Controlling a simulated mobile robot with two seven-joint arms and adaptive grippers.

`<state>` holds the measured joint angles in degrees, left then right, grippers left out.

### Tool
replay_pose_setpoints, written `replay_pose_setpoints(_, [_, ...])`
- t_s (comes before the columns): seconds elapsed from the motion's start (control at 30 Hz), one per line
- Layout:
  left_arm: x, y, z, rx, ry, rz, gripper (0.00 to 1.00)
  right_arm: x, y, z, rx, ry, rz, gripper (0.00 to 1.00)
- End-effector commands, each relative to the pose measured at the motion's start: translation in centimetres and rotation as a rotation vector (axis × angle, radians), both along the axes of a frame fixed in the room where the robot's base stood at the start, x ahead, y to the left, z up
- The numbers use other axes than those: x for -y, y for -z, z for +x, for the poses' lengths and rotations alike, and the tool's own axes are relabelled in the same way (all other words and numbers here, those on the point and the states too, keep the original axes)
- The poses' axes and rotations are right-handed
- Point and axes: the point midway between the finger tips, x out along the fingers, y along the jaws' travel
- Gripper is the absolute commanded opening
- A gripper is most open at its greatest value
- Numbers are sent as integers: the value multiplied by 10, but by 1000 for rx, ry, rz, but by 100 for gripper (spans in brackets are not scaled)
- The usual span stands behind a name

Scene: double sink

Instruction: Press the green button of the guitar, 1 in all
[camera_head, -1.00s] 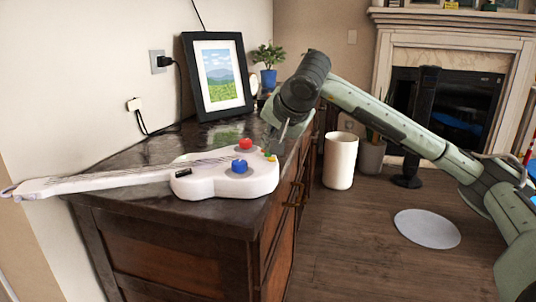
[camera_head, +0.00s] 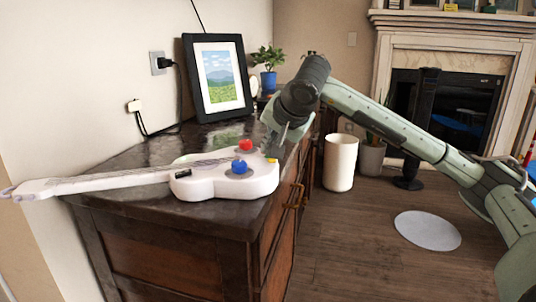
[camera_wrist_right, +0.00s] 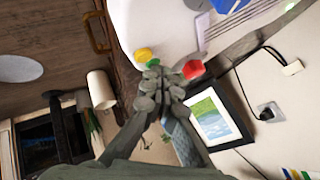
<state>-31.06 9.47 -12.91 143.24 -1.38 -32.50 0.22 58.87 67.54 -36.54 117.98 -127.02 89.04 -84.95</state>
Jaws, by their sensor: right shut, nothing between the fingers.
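A white toy guitar (camera_head: 205,185) lies on a dark cabinet top, its neck pointing left. Its body has a red button (camera_head: 246,144), a blue button (camera_head: 239,167) and a yellow button (camera_head: 272,161). The green button (camera_wrist_right: 153,63) shows in the right wrist view, beside the yellow one (camera_wrist_right: 143,54); in the head view my gripper hides it. My right gripper (camera_head: 275,148) is shut and empty, pointing down over the right end of the guitar body. In the wrist view its fingertips (camera_wrist_right: 158,72) are right by the green button; I cannot tell whether they touch it.
A framed picture (camera_head: 218,77) stands at the back of the cabinet (camera_head: 170,240), near a plant in a blue pot (camera_head: 269,79). A white bin (camera_head: 340,162) stands on the floor to the right. The cabinet top behind the guitar is mostly clear.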

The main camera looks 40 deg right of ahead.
Motion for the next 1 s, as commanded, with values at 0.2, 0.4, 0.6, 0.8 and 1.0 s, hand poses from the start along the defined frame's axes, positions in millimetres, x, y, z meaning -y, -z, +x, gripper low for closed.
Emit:
replay_pose_setpoints(0.2, [0,-13,0,0,0,0,47,0,-14,0,-1,-1,1,0])
replay_pose_setpoints(0.4, [0,-14,0,0,0,0,47,0,-16,0,-1,-1,1,0])
replay_pose_setpoints(0.6, [0,-14,0,0,0,0,47,0,-16,0,0,0,0,0])
replay_pose_setpoints(0.8, [0,-25,0,0,0,0,47,0,-29,0,1,-1,0,0])
replay_pose_setpoints(1.0, [0,-43,0,0,0,0,47,0,-50,0,0,0,0,0])
